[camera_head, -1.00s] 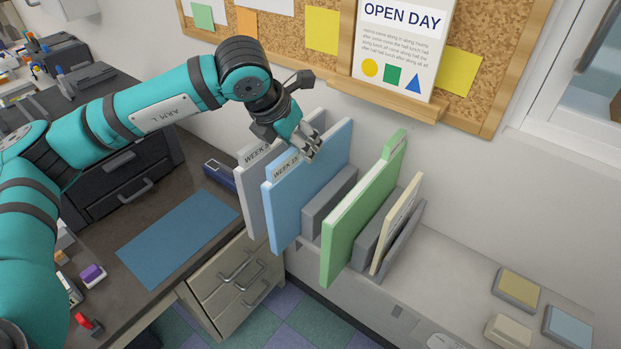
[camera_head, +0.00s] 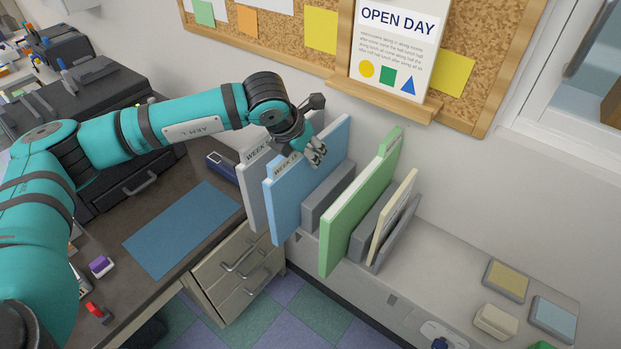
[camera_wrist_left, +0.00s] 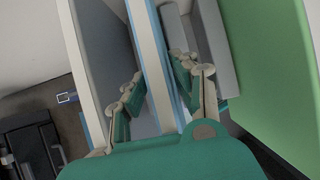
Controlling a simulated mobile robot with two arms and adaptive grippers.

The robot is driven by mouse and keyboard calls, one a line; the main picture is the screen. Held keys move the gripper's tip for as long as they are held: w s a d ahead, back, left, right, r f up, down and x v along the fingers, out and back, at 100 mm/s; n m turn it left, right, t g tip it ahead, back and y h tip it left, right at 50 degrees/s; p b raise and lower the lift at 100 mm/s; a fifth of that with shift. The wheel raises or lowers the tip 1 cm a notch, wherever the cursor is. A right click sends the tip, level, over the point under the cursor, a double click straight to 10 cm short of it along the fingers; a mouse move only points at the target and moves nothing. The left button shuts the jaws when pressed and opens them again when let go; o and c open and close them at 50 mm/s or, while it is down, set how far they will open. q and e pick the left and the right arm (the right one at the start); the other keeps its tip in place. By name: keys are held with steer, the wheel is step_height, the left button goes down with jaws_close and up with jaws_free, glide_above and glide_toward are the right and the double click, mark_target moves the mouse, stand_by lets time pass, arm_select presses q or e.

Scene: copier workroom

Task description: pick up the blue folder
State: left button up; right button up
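The blue folder (camera_head: 300,185) stands upright in the rack, with a "WEEK" label on its top edge. A grey-white folder (camera_head: 254,190) is left of it and a green folder (camera_head: 352,215) right of it. My left gripper (camera_head: 316,152) is at the top edge of the blue folder. In the left wrist view my left gripper (camera_wrist_left: 156,92) is open, with one finger on each side of the blue folder (camera_wrist_left: 156,60); whether the pads touch it I cannot tell. My right gripper is out of view.
Grey rack dividers (camera_head: 328,196) stand between the folders. A cream folder (camera_head: 392,218) is farther right. A corkboard (camera_head: 290,40) with a ledge (camera_head: 385,96) is on the wall behind. A desk with a blue mat (camera_head: 182,230) is at left.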

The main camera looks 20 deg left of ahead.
arm_select(q)
jaws_close()
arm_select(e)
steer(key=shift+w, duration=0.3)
arm_select(q)
steer(key=shift+w+r, duration=0.1)
steer(key=shift+r, duration=0.1)
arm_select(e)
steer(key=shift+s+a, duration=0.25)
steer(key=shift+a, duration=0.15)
